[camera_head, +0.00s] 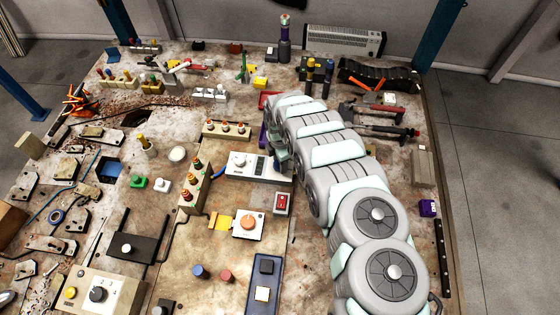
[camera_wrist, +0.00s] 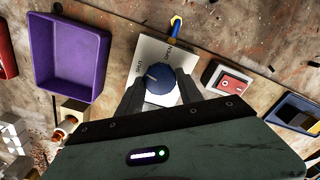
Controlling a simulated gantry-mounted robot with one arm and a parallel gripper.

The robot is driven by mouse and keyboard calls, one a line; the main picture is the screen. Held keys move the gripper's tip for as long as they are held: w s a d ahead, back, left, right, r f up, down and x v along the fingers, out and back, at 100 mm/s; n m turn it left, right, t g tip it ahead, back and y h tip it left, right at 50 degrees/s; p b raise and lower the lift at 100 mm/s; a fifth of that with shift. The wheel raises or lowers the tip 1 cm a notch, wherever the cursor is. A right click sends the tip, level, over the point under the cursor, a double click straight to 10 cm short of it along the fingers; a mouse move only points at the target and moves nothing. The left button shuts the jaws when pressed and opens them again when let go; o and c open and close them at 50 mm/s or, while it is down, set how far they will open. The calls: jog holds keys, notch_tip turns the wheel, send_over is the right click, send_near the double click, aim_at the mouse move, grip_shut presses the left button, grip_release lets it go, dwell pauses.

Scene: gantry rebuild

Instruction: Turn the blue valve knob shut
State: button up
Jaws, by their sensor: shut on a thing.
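The blue valve knob (camera_wrist: 160,78) shows in the wrist view on a white plate (camera_wrist: 148,48) with small dark lettering. A pale pointer mark on the knob points to the left, toward lettering at the plate's left edge. My gripper (camera_wrist: 160,88) has one dark finger on each side of the knob and is shut on it. I cannot make out the knob there.
A red rocker switch (camera_wrist: 232,84) sits close to the right of the plate, and a purple tray (camera_wrist: 67,55) lies to the left. A blue tray (camera_wrist: 295,118) is at the far right. In the head view, a row of orange-topped parts (camera_head: 226,127) stands just behind the panel.

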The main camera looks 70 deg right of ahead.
jog(key=shift+n, duration=1.1)
jog(key=o, duration=1.4)
jog(key=shift+r, duration=0.15)
notch_tip(320, 180, up, 10)
jog(key=shift+r+b, duration=0.25)
jog(key=shift+b, duration=0.45)
